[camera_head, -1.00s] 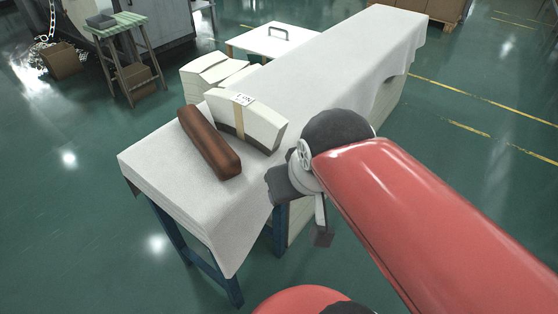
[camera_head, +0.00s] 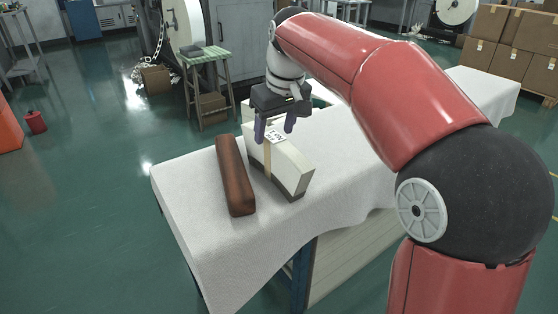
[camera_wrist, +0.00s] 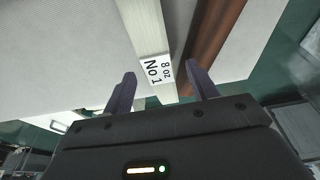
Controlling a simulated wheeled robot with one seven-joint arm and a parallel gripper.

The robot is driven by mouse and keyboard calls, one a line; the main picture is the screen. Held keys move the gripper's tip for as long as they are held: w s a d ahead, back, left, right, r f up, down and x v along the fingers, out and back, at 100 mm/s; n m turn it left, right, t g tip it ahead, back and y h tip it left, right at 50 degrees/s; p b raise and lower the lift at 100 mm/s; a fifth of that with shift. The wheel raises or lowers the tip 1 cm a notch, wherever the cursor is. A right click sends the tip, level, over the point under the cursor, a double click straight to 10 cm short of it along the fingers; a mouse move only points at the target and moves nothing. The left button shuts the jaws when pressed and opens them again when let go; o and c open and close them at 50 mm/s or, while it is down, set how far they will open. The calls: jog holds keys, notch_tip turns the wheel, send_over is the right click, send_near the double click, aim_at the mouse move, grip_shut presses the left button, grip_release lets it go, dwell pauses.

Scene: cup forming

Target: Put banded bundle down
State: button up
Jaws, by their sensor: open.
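The banded bundle (camera_head: 289,166) is a cream, curved stack with a tan band and a white label. It stands on the white-covered table (camera_head: 330,205), beside a long brown block. My gripper (camera_head: 273,133) is just above the bundle's top near the label, pointing down. In the wrist view the fingers (camera_wrist: 162,88) are spread apart, with the bundle (camera_wrist: 157,40) showing between and beyond them. The label (camera_wrist: 157,70) reads "No 1 8 oz". I cannot tell from the head view whether a finger touches the bundle.
The brown block (camera_head: 235,175) lies close on the left of the bundle and also shows in the wrist view (camera_wrist: 215,38). The table's front left part is clear. A green-topped stool (camera_head: 206,80) stands behind on the floor. Cardboard boxes (camera_head: 508,45) are at the back right.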

aim_at(273, 148)
jog(key=b+x, duration=0.1)
jog(key=x, duration=0.5)
jog(key=shift+d+f, duration=0.1)
jog(key=shift+c, duration=0.5)
grip_shut()
